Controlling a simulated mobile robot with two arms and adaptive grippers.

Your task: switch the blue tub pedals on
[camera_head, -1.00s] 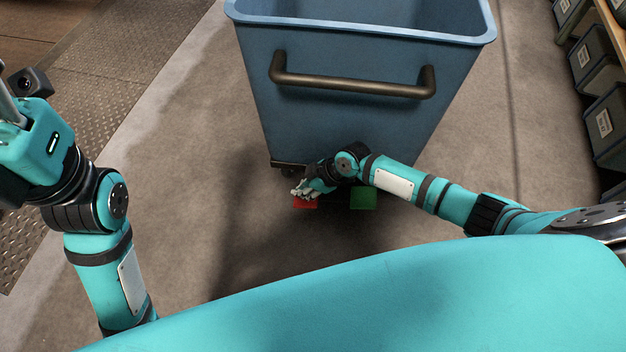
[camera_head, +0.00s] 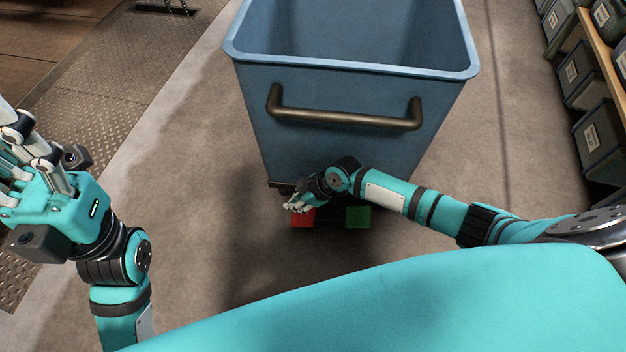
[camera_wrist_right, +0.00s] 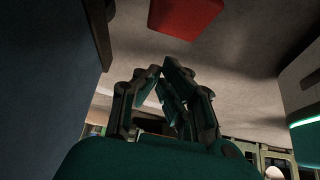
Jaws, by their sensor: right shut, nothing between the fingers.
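The blue tub (camera_head: 340,145) stands ahead of me with its dark handle (camera_head: 345,119) facing me. Below its near side are a red pedal (camera_head: 303,219) and a green pedal (camera_head: 358,217), low near the floor. My right gripper (camera_head: 297,207) is shut and empty, just over the red pedal's far left part in the head view. In the right wrist view its fingers (camera_wrist_right: 165,75) are together, and the red pedal (camera_wrist_right: 186,14) is apart from them at the top edge. My left gripper (camera_head: 30,150) is raised at the left edge, partly cut off; its opening is unclear.
Shelves with grey bins (camera_head: 592,137) stand along the right edge. A metal tread plate (camera_head: 105,75) lies on the floor at the left. The concrete floor (camera_head: 200,190) left of the tub is clear.

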